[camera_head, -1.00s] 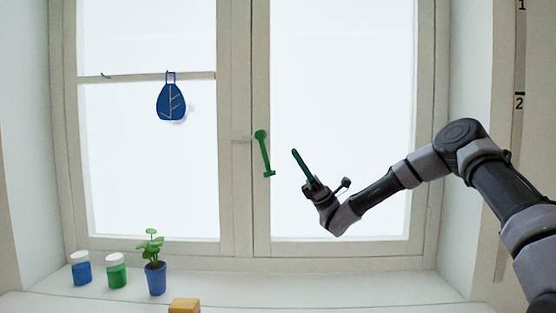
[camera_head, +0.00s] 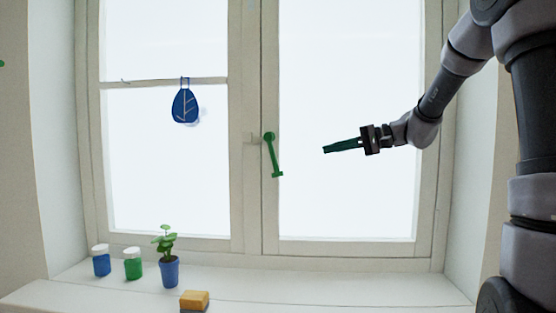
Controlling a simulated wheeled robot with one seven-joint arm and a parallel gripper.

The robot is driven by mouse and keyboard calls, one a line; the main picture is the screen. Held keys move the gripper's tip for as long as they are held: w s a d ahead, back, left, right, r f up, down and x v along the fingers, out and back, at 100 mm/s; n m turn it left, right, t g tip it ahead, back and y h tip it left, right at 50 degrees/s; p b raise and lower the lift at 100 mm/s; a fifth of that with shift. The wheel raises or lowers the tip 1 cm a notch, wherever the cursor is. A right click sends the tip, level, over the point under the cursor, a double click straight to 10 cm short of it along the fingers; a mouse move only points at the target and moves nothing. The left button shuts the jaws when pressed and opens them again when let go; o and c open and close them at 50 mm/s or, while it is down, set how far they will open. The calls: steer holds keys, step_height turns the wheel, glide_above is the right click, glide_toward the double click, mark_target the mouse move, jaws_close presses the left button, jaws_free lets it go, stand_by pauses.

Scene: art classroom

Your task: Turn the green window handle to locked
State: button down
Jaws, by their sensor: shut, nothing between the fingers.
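The green window handle (camera_head: 273,155) is on the middle frame of the window, left of my gripper. Its round pivot is at the top, and its arm hangs down, leaning slightly right, to a short crosspiece at the bottom end. My gripper (camera_head: 324,149) is in front of the right pane, with its long dark green fingers pointing left towards the handle. The fingers are shut and empty. In the picture a gap of bright pane shows between the fingertips and the handle; they are not touching.
On the sill stand a blue jar (camera_head: 101,262), a green jar (camera_head: 133,266) and a potted plant (camera_head: 168,270). A yellow sponge (camera_head: 194,299) lies in front. The space around the handle looks clear.

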mark_target(276, 163)
steer(key=x, duration=1.4)
steer(key=shift+w, duration=0.1)
steer(key=shift+a+f, duration=0.55)
steer(key=shift+a, duration=0.35)
